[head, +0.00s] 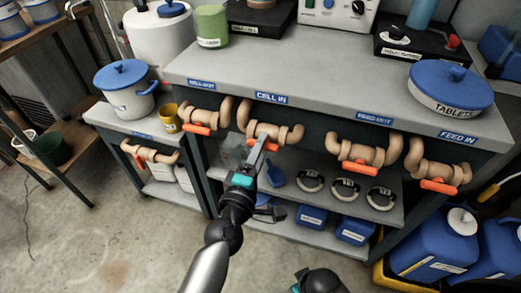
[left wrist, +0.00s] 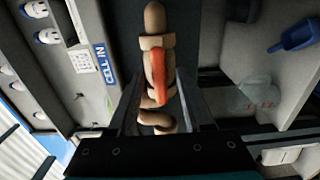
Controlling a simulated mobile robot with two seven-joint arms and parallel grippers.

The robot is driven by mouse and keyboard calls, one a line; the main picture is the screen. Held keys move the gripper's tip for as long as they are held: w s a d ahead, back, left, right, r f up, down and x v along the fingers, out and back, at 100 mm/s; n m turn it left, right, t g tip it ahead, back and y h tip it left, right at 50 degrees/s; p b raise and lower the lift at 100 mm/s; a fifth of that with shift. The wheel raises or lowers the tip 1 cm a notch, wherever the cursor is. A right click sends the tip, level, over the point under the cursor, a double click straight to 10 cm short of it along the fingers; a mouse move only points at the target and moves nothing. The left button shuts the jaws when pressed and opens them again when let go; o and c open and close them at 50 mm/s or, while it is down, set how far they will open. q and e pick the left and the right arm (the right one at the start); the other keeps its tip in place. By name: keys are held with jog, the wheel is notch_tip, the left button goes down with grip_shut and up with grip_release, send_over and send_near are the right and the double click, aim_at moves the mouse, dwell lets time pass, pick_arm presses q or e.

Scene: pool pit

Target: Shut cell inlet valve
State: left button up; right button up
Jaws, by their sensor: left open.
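The cell inlet valve (head: 287,133) is a beige pipe fitting under the blue "CELL IN" label (head: 271,98), on the front of the bench. Its orange handle (head: 266,135) is partly covered by my left gripper (head: 262,146) in the head view. In the left wrist view the orange handle (left wrist: 158,72) lies roughly along the beige pipe (left wrist: 155,20). My left gripper (left wrist: 160,108) is open, its fingers to either side of the handle's line. I see a gap on both sides; the depth between fingertips and handle is hard to judge. My right gripper's fingers are not seen.
Similar orange-handled valves sit at left (head: 204,118), under "FEED OUT" (head: 362,153) and under "FEED IN" (head: 438,176); a lower one (head: 150,153) is on the side bench.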

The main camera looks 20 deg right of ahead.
pick_arm(q)
grip_shut()
dwell(0.4)
dwell(0.4)
jog(key=shift+m+p, duration=3.65)
jog(key=shift+m, duration=5.35)
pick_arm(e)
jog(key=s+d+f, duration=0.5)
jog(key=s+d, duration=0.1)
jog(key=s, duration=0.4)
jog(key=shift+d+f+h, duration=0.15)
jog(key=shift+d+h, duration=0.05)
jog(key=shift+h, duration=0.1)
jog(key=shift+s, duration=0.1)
